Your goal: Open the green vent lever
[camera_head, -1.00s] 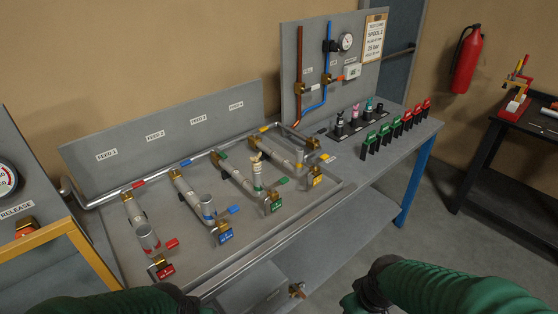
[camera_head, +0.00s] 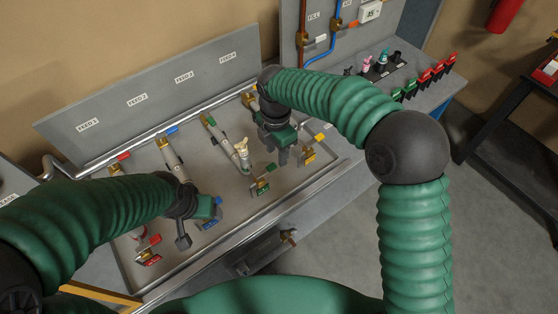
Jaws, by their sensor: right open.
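The green-marked pipe line (camera_head: 224,143) is the third from the left on the bench panel. A small green lever (camera_head: 270,168) sits near its front end, by a brass valve with a green tag (camera_head: 262,188). A pale fitting (camera_head: 243,152) stands on this line. My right gripper (camera_head: 283,157) is open and points down just behind and right of the green lever, apart from it as far as I can tell. My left gripper (camera_head: 184,241) hangs over the front of the blue-marked line; its jaw state is unclear.
Neighbouring lines carry a red lever (camera_head: 154,240), a blue tag (camera_head: 211,218) and a yellow lever (camera_head: 320,138). A metal rail (camera_head: 240,226) edges the tray front. A gauge board (camera_head: 290,30) rises behind.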

